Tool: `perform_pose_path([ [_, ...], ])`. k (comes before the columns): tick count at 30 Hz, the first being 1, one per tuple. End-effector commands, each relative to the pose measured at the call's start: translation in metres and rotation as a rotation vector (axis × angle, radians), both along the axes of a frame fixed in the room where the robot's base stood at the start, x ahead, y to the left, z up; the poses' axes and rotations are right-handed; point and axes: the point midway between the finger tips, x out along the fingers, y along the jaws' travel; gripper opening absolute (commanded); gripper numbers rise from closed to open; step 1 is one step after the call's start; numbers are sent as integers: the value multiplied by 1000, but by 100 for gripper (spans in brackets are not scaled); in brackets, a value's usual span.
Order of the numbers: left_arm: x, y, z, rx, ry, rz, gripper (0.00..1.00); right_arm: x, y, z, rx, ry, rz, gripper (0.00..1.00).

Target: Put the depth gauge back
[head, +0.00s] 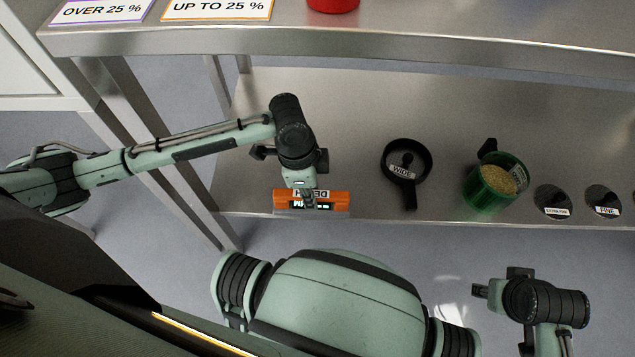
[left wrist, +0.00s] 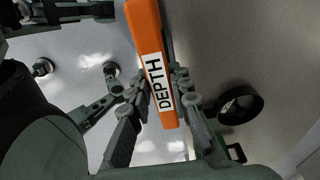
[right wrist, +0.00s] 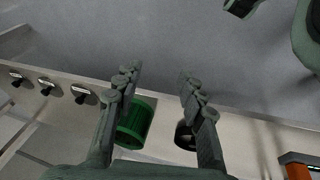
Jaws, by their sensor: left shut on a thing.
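The depth gauge (head: 338,201) is an orange bar with a white DEPTH label and a small lit display. My left gripper (head: 308,195) is shut on it from above and holds it around its labelled middle, at the front edge of the lower shelf in the head view. Whether it touches the shelf I cannot tell. In the left wrist view the gauge (left wrist: 146,28) lies between the two fingers. My right gripper (right wrist: 155,78) is open and empty, in front of the shelf; in the head view it is at the lower right.
On the lower steel shelf (head: 330,110) stand a black round holder labelled WIDE (head: 403,171), a green cup of grain (head: 492,186) and discs labelled EXTRA FINE (head: 553,199) and FINE (head: 603,199). The upper shelf (head: 400,38) overhangs behind, carrying signs and a red object (head: 333,4).

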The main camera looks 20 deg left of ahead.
Motion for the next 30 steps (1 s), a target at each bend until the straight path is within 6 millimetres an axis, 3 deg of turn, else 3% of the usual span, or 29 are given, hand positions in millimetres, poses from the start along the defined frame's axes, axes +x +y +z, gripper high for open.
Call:
perform_pose_path([
  [9, 72, 11, -43, -1, -3, 1, 0, -8, -1, 29, -16, -18, -4, 40],
  [13, 92, 14, -55, -1, -3, 0, 0, -12, -1, 40, -22, -22, -6, 40],
  [20, 102, 16, -65, -1, -1, -3, 0, -15, -2, 48, -25, -24, -9, 40],
  [24, 101, 16, -86, 1, 1, -3, 0, -18, -2, 55, -28, -30, -10, 40],
  [30, 102, 17, -100, 0, -3, -3, 0, -8, 6, 60, -15, -80, 9, 40],
])
